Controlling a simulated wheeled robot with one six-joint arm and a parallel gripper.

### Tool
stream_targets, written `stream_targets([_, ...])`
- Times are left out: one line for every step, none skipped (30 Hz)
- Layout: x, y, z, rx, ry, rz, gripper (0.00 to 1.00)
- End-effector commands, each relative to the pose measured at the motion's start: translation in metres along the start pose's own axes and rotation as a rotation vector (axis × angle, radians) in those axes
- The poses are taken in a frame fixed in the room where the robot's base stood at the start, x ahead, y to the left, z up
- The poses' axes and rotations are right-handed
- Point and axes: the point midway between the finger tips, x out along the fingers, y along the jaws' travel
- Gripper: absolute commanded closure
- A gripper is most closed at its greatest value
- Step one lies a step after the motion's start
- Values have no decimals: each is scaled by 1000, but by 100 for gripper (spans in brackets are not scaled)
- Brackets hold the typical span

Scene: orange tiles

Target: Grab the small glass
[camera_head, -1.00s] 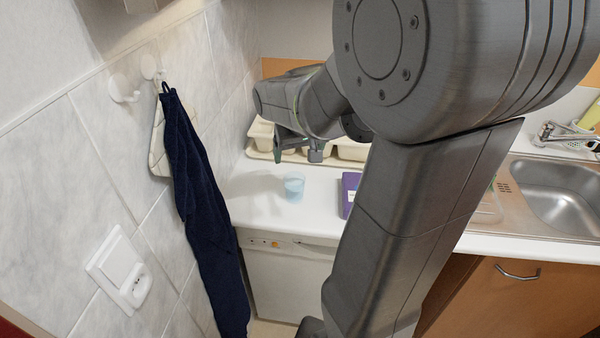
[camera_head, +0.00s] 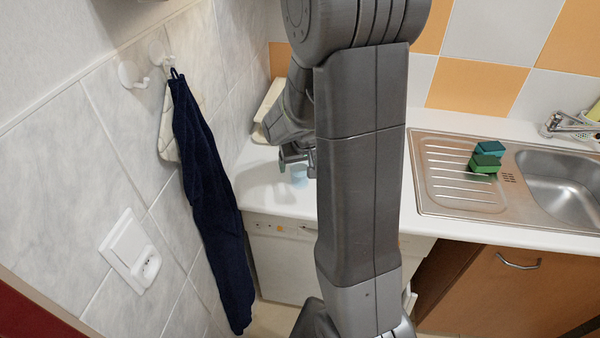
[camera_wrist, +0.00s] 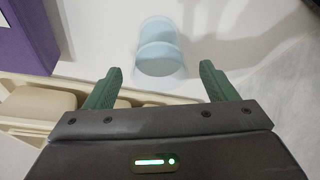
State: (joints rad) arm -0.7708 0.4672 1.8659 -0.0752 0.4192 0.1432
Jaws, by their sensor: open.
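The small glass (camera_wrist: 160,50) is pale blue and see-through. In the wrist view it stands on the white counter just beyond my fingertips, roughly midway between them. My gripper (camera_wrist: 160,82) is open, with its two green fingers apart and nothing held between them. In the head view the glass (camera_head: 299,176) shows only in part, beside my gripper (camera_head: 297,160), with my arm hiding much of the area around it. I cannot tell from these views how far the fingers are above the counter.
A purple box (camera_wrist: 22,38) and a cream tray (camera_wrist: 30,118) with containers lie near the gripper. A dark blue towel (camera_head: 205,190) hangs on the tiled wall at left. Green sponges (camera_head: 487,157) rest on the steel sink (camera_head: 440,185) at right.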

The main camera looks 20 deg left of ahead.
Motion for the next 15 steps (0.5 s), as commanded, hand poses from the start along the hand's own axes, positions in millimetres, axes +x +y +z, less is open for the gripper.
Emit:
stream_targets([5, 0, 0, 0, -2, 0, 21])
stream_targets([8, 0, 0, 0, -1, 0, 21])
stream_targets([10, 0, 0, 0, -1, 0, 21])
stream_targets([12, 0, 0, 0, -1, 0, 21])
stream_targets([14, 0, 0, 0, -1, 0, 21])
stream_targets([15, 0, 0, 0, 0, 0, 21])
stream_targets([15, 0, 0, 0, 1, 0, 21])
stream_targets([15, 0, 0, 0, 2, 0, 21])
stream_targets([15, 0, 0, 0, 2, 0, 21])
stream_targets([15, 0, 0, 0, 2, 0, 21])
stream_targets([15, 0, 0, 0, 2, 0, 21])
stream_targets([15, 0, 0, 0, 2, 0, 21])
stream_targets([15, 0, 0, 0, 2, 0, 21])
stream_targets([15, 0, 0, 0, 2, 0, 25])
stream_targets([15, 0, 0, 0, 2, 0, 33])
